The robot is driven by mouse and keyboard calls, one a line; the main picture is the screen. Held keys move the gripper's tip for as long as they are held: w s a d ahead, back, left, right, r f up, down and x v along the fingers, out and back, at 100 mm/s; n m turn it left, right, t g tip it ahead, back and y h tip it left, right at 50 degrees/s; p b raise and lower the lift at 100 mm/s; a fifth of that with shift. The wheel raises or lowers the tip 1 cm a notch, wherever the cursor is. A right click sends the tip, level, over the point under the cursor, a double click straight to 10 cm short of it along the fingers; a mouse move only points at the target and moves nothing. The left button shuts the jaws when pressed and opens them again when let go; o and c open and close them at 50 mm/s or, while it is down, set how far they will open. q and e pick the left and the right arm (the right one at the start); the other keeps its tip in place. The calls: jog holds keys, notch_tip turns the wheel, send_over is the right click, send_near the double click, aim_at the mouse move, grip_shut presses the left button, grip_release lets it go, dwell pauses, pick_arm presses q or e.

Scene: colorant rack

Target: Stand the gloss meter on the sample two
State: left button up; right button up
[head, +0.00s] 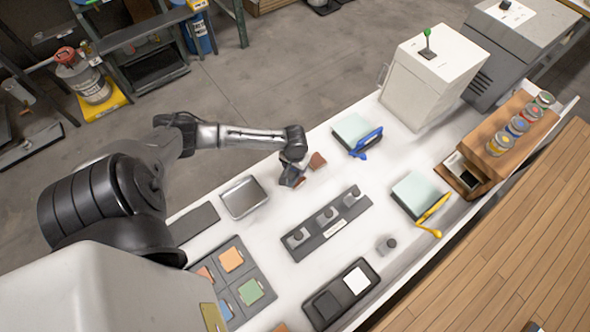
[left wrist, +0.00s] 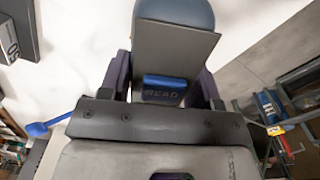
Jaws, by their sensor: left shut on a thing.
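My left gripper (head: 291,178) is over the white bench, right of the metal tray. In the left wrist view the gripper (left wrist: 163,88) is shut on a dark grey device with a blue READ button, which I take as the gloss meter (left wrist: 177,42). In the head view the meter is mostly hidden by the gripper. A small brown piece (head: 317,161) shows just right of the gripper; I cannot tell whether they touch. Coloured sample tiles, orange (head: 231,259) and green (head: 250,292) among them, lie in a dark holder (head: 238,277). I cannot tell which is sample two. My right gripper is out of view.
An empty metal tray (head: 243,197) lies left of the gripper. A dark rack (head: 335,230) with grey blocks is in front. Glass-like plates with a blue-handled tool (head: 366,143) and a yellow one (head: 433,212) lie to the right. A white machine (head: 425,85) stands behind.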

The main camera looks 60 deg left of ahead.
pick_arm(q)
jog(key=shift+f, duration=1.4)
jog(key=shift+f, duration=0.15)
jog(key=o, duration=1.2)
